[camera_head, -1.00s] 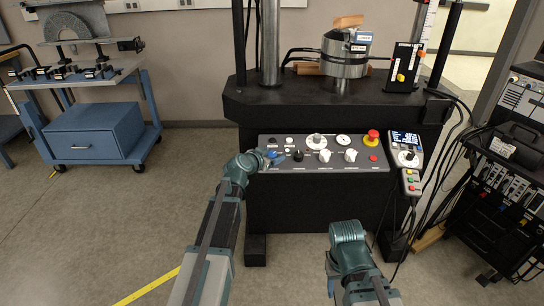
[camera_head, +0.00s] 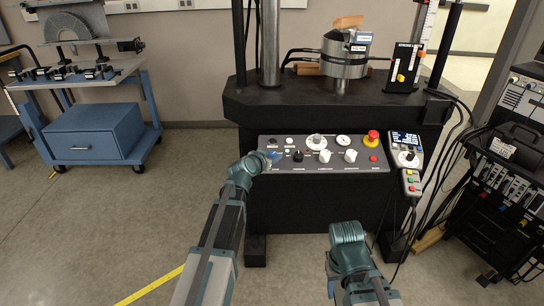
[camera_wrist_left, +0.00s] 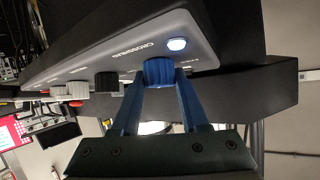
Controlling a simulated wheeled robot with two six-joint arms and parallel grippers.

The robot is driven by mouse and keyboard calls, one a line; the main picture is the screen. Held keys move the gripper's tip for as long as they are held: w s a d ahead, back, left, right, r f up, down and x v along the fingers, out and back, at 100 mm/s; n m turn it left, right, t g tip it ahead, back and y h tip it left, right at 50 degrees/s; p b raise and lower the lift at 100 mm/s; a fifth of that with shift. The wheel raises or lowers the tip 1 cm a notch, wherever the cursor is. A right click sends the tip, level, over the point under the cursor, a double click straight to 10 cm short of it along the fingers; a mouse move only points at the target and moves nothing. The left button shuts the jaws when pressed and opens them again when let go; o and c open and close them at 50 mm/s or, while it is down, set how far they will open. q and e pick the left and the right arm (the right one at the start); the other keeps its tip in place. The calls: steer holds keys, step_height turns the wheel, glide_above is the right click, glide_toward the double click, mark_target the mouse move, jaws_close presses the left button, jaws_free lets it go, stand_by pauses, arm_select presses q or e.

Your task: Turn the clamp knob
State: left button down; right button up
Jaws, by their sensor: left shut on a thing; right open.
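The clamp panel's blue knob (camera_wrist_left: 158,72) sticks out of the grey control panel (camera_head: 330,166), beside a lit button. My left gripper (camera_wrist_left: 160,84) is shut on this knob, one blue finger on each side. In the head view my left gripper (camera_head: 268,158) is at the panel's left end and largely covers the knob. I cannot read which knob is the clamp one. My right gripper (camera_head: 331,278) is low in front of the machine, away from the panel, and its fingers are hardly visible.
Beside the blue knob are a black knob (camera_head: 297,156) and white knobs (camera_head: 324,156). A red emergency button (camera_head: 372,137) and a pendant (camera_head: 407,152) are to the right. A blue cart (camera_head: 95,137) stands left; cables hang right. The floor in front is clear.

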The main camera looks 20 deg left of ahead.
arm_select(q)
steer(key=shift+d+n+y, duration=0.1)
steer(key=shift+n+y, duration=2.3)
steer(key=shift+n, duration=0.2)
steer(key=n+g+y, duration=0.1)
steer(key=n+y, duration=0.3)
steer(key=n, duration=0.1)
steer(key=shift+w+d, duration=0.1)
steer(key=shift+w, duration=0.05)
steer(key=n+g+y, duration=0.2)
steer(key=n, duration=0.1)
steer(key=n+g+y, duration=0.2)
steer(key=n, duration=0.1)
steer(key=shift+r+p, duration=0.1)
steer(key=shift+p, duration=0.3)
steer(key=shift+n+g+y+p, duration=0.35)
steer(key=shift+n+g+y, duration=0.15)
steer(key=shift+n+g, duration=1.1)
steer(key=shift+c, duration=2.1)
jaws_free()
